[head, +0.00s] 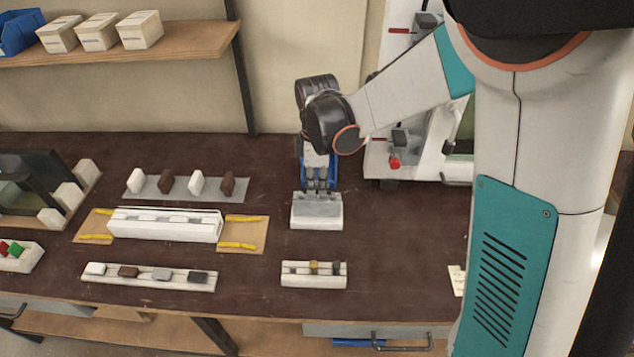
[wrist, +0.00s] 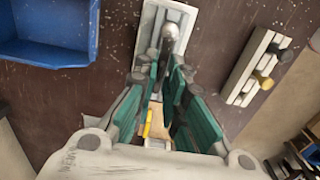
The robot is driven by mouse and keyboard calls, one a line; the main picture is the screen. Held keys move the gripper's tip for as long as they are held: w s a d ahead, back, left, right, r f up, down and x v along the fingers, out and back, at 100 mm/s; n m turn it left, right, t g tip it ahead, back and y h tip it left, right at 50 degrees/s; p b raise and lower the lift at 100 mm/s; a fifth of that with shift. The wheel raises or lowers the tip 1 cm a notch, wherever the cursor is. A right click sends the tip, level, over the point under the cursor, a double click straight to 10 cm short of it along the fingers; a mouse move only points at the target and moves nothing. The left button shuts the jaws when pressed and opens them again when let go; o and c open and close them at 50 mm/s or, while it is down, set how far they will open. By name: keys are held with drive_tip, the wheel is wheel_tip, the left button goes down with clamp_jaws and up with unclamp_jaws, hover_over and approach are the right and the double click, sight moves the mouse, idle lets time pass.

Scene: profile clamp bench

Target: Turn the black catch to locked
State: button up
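A small white block (head: 314,282) at the front of the bench carries a dark catch (head: 336,268) and a brass-yellow catch (head: 314,267). In the wrist view the black catch (wrist: 281,53) and the yellow catch (wrist: 263,80) stick out from this block at the right. My gripper (head: 318,190) points down over a different, larger white block with a grey top (head: 316,222), behind the small one. In the wrist view my gripper (wrist: 163,72) shows a gap between its teal-padded fingers. A silver round-ended part (wrist: 170,32) lies just beyond the tips; contact cannot be told.
A blue bin (wrist: 40,35) stands beside my gripper. To the left are a white profile (head: 165,227) in a fixture, a grey strip with several blocks (head: 190,195), and a front rail (head: 140,280). Bare bench (head: 400,260) lies to the right.

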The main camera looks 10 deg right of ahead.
idle(0.3)
wheel_tip(320, 180, up, 12)
idle(0.6)
drive_tip(key=s+d+m+t, duration=0.3)
drive_tip(key=s+d+m, duration=0.2)
drive_tip(key=s+m, duration=0.3)
drive_tip(key=s+d+r+m+t+b, duration=0.1)
drive_tip(key=s+d+m+t, duration=0.3)
drive_tip(key=s, duration=0.7)
drive_tip(key=shift+s+d+r+m+b, duration=0.15)
drive_tip(key=shift+d+m+b, duration=0.15)
drive_tip(key=shift+d+m, duration=1.25)
drive_tip(key=shift+a+m, duration=0.45)
drive_tip(key=shift+a, duration=0.05)
